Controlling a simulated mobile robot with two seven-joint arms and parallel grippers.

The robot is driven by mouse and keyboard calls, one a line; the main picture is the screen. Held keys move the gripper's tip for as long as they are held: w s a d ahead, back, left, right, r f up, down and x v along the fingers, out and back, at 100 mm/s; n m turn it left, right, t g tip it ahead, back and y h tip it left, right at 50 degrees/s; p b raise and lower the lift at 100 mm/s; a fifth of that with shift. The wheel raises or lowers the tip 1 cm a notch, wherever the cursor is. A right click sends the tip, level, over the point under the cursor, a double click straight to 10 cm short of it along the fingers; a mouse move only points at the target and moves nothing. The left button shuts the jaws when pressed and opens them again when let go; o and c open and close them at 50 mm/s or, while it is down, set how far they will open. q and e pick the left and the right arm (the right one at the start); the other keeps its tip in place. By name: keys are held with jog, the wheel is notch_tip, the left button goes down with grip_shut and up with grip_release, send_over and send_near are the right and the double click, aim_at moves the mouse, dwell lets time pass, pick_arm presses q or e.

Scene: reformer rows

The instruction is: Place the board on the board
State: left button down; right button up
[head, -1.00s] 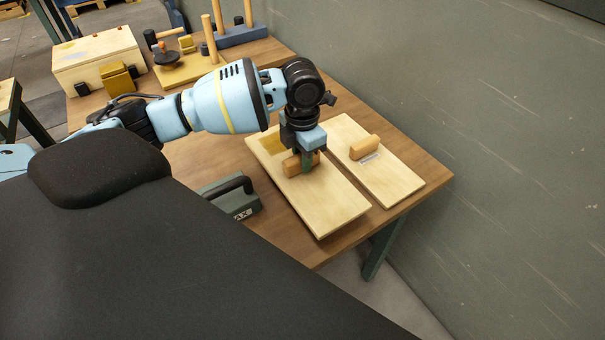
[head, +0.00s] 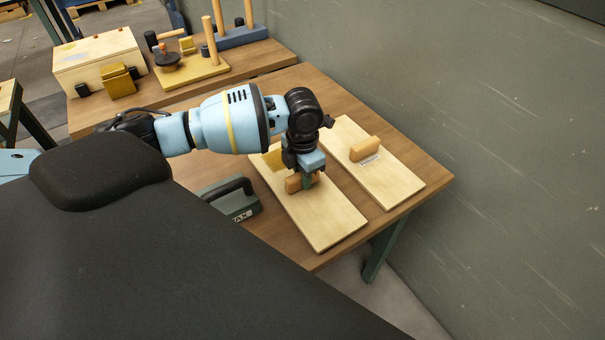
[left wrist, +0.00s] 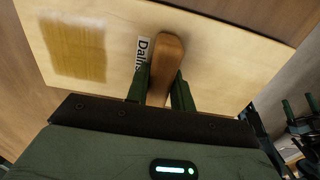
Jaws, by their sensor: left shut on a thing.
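The near pale wooden board (head: 328,218) has a rounded wooden handle (head: 293,184) and a yellow patch at its far end. My left gripper (head: 308,180) is shut on this handle from above. The left wrist view shows the handle (left wrist: 165,62) between the two green fingers, with a printed label beside it. A second pale board (head: 397,186) with a similar handle (head: 364,149) lies to the right, with a strip of table between the two. I cannot tell whether the held board touches the table. My right gripper is not in view.
The brown table (head: 428,178) ends close to the near board's front edge. A dark green block with a black handle (head: 232,189) stands left of the held board. A wooden box (head: 100,60) and a peg stand (head: 190,70) are farther back. A grey wall rises at right.

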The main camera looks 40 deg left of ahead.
pick_arm(q)
jog(key=shift+f, duration=0.1)
jog(key=c, duration=1.2)
grip_release()
jog(key=shift+r, duration=0.25)
notch_tip(320, 180, up, 12)
jog(key=shift+f, duration=0.15)
jog(key=shift+f, duration=0.1)
